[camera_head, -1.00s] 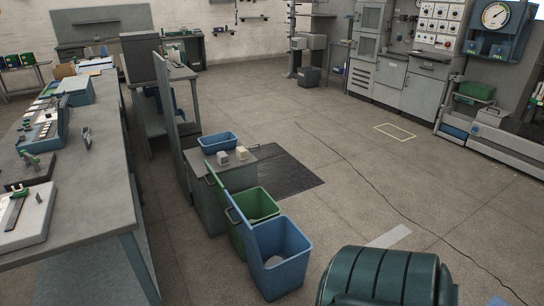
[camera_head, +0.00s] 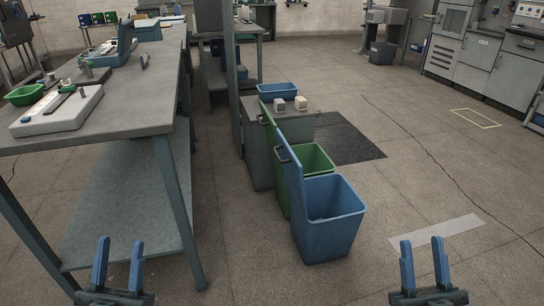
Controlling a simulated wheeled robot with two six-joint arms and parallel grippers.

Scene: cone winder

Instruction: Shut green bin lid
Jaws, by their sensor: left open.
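The green bin (camera_head: 319,160) stands on the floor near the middle of the head view, behind the blue bin (camera_head: 336,225). Its green lid (camera_head: 268,116) stands upright at the bin's left side, so the bin is open. The blue bin's lid (camera_head: 289,172) also stands upright and hides part of the green lid. My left gripper (camera_head: 119,262) is open and empty at the lower left, apart from the bins. My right gripper (camera_head: 422,262) is open and empty at the lower right, also apart from them.
A grey cabinet (camera_head: 258,155) behind the bins carries a blue tray (camera_head: 277,92) and two small blocks. A long workbench (camera_head: 130,110) stands on the left. A dark mat (camera_head: 350,140) lies behind the bins. Floor to the right is clear.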

